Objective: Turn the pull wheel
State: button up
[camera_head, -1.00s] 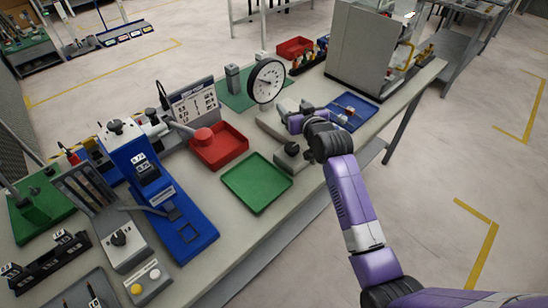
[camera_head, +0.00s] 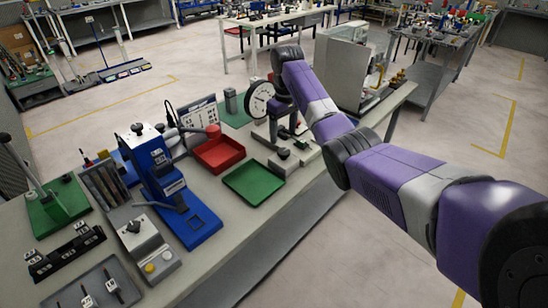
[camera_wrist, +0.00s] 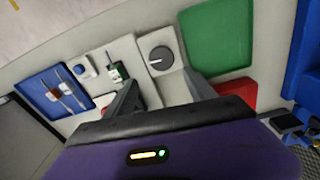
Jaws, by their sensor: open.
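A round black knob with a pale pointer line, which I take for the pull wheel, sits on a light grey base. It shows in the wrist view (camera_wrist: 161,60), and in the head view (camera_head: 284,154) at the front end of the base, beside the green tray. My gripper (camera_wrist: 163,98) is open and empty, with its two dark fingers apart below the knob in the wrist picture. The knob appears beyond the fingertips, and no contact is visible. In the head view my gripper hangs beside the dial gauge (camera_head: 259,99), partly hidden by my arm.
A green tray (camera_head: 254,182) and a red tray (camera_head: 219,152) lie left of the knob. A blue press (camera_head: 160,180) stands farther left. A blue tray (camera_wrist: 55,92) holds slim tools. A grey cabinet (camera_head: 338,70) stands at the bench's far end.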

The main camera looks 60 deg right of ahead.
aim_at(284, 151)
jog(key=shift+s+a, duration=0.35)
jog(key=shift+s, duration=0.05)
jog(key=shift+s+a+f, duration=0.1)
jog(key=shift+a+f, duration=0.05)
notch_tip(284, 151, down, 8)
jog(key=shift+r+p, duration=0.25)
jog(key=shift+p, duration=0.25)
jog(key=shift+c, duration=0.4)
jog(key=c, duration=1.3)
jog(key=shift+r, duration=0.1)
